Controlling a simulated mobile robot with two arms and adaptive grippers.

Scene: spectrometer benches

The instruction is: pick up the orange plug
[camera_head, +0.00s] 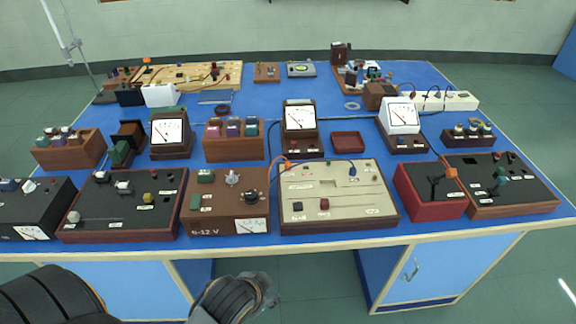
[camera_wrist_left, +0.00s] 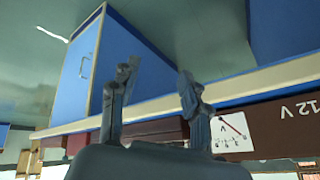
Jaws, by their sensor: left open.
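A small orange plug (camera_head: 288,162) with an orange lead shows in the head view, between the brown 6-12 V box (camera_head: 210,225) and the cream circuit board (camera_head: 338,212). Its exact seating is too small to tell. My left gripper (camera_head: 264,287) is in front of the table's near edge, apart from the plug. In the left wrist view my left gripper (camera_wrist_left: 158,82) is open, with nothing between its fingers. The 6-12 V box (camera_wrist_left: 285,122) appears upside down there, beyond the right finger. The plug is not visible in the wrist view. My right gripper is out of view.
A blue plug (camera_head: 352,170) on a dark lead sits on the cream board. Boxes and meters crowd the blue table (camera_head: 300,75). The floor (camera_head: 318,290) in front is clear.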

